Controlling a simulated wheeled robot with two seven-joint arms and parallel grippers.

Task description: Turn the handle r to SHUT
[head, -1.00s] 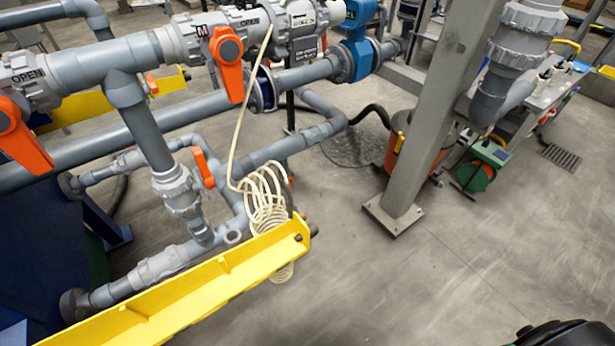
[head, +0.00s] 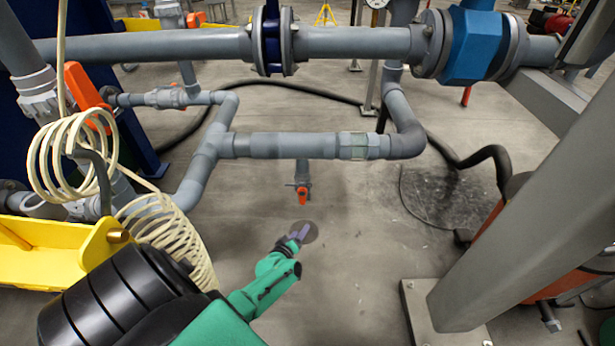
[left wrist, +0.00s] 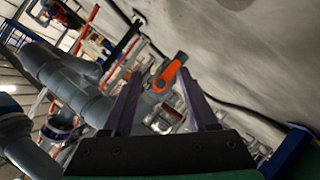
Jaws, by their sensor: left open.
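A small orange valve handle (head: 302,194) hangs on a short grey stub below the horizontal grey pipe, in the middle of the head view. No letter or SHUT mark on it can be read. My left gripper (head: 300,234) reaches up from the bottom, just below the handle in the picture. In the left wrist view an orange handle (left wrist: 171,73) shows between and beyond the fingertips of the left gripper (left wrist: 159,78). The gripper is open, with nothing visible held in it. Contact with the handle cannot be made out. My right gripper is in no view.
A larger orange handle (head: 86,88) and a cream coiled hose (head: 72,160) are at the left, above a yellow beam (head: 45,248). A grey post (head: 510,200) stands at the right. Grey pipes (head: 290,146) cross above the gripper.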

